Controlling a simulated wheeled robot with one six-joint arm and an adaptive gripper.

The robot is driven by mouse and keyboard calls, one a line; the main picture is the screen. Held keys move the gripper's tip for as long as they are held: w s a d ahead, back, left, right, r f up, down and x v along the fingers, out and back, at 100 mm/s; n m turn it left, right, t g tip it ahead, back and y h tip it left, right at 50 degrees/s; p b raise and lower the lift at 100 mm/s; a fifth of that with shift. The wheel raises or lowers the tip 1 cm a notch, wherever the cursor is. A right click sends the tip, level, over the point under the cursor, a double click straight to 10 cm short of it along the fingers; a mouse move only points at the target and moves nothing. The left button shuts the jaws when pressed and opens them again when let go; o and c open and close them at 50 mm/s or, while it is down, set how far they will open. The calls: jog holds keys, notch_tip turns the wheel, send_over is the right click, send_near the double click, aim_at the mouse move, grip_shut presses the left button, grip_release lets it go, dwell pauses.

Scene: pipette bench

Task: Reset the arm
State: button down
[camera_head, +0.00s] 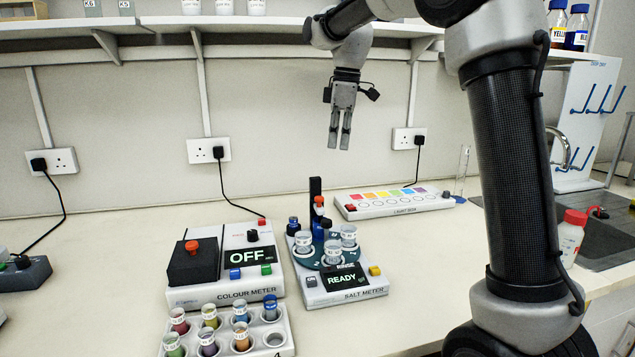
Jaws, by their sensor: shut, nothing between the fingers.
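My gripper (339,130) hangs pointing down in front of the back wall, well above the bench (120,240). Its two fingers are close together and hold nothing. My arm comes in from the right and bends over at the top of the picture. The gripper is apart from everything on the bench.
The colour meter (225,265) reads OFF. A rack (275,340) of coloured vials stands in front of it. A light box (395,203) lies at the back. A shelf (150,25) runs above. A sink (610,240) and a red-capped bottle (570,238) are at right.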

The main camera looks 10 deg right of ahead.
jog(key=s+d+f+m, duration=0.2)
jog(key=s+f+m, duration=0.1)
jog(key=f+m, duration=0.25)
jog(key=s+d+f+m+t, duration=0.1)
jog(key=s+d+m, duration=0.3)
jog(key=s, duration=1.1)
jog(key=s+d+f+m+t+h, duration=0.1)
jog(key=s+d+m+t, duration=0.2)
jog(key=s, duration=1.1)
jog(key=d+m, duration=0.1)
jog(key=d, duration=0.1)
jog(key=shift+s+d, duration=0.3)
jog(key=shift+s, duration=0.05)
